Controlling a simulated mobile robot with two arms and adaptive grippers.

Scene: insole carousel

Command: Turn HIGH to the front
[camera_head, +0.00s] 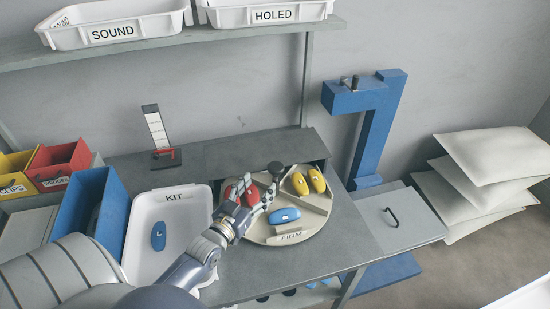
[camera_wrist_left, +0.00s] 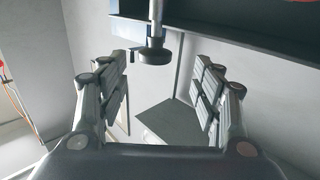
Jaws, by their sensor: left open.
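The round carousel (camera_head: 325,222) stands in a recess of the grey bench, split into compartments by low walls. Its front plate (camera_head: 291,236) is small and seems to read FIRM, with a blue insole (camera_head: 284,215) behind it. Yellow insoles (camera_head: 309,182) lie at the back right and red ones at the back left, partly hidden by my gripper. I cannot read a HIGH plate. A black knob (camera_head: 277,168) tops the post on the carousel. My left gripper (camera_head: 259,188) is open over the carousel, close to the knob. The left wrist view shows the knob (camera_wrist_left: 154,52) beyond the spread fingers. My right gripper is not in view.
A white KIT tray (camera_head: 138,240) with a blue insole (camera_head: 158,236) is left of the carousel. Blue, red and yellow bins stand farther left. SOUND and HOLED trays sit on the shelf above. A blue press-like stand (camera_head: 385,120) is at the right.

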